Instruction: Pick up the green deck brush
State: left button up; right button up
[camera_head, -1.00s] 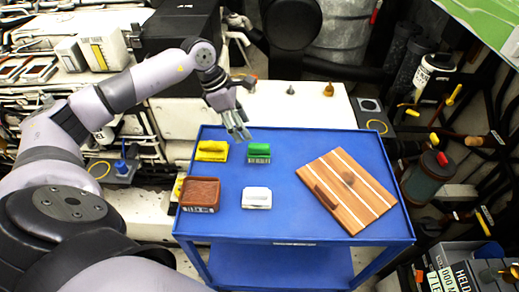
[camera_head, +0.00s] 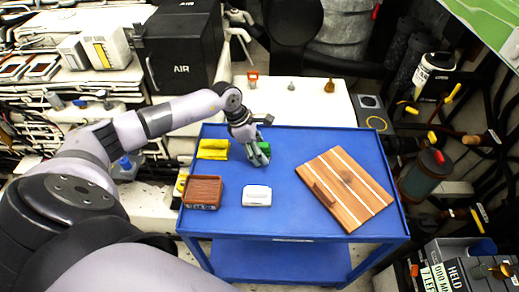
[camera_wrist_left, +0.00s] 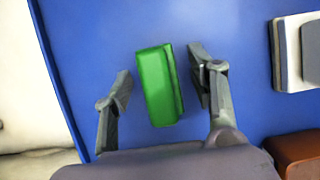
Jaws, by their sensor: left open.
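The green deck brush (camera_wrist_left: 157,85) lies on the blue table and shows between the two open fingers of my left gripper (camera_wrist_left: 160,88) in the left wrist view. In the head view my left gripper (camera_head: 258,155) is over the brush, and only a small green part of the brush (camera_head: 265,148) shows past the fingers. I cannot tell whether a finger touches it. My right gripper does not show.
On the blue table (camera_head: 290,212) are a yellow brush (camera_head: 213,149), a brown box-like item (camera_head: 203,191), a white item (camera_head: 257,195) and a striped wooden board (camera_head: 345,188). Bare table lies between the brush and the board. Pipes and a canister (camera_head: 422,175) stand to the right.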

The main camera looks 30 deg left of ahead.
pick_arm(q)
jog(key=shift+c, duration=0.4)
grip_shut()
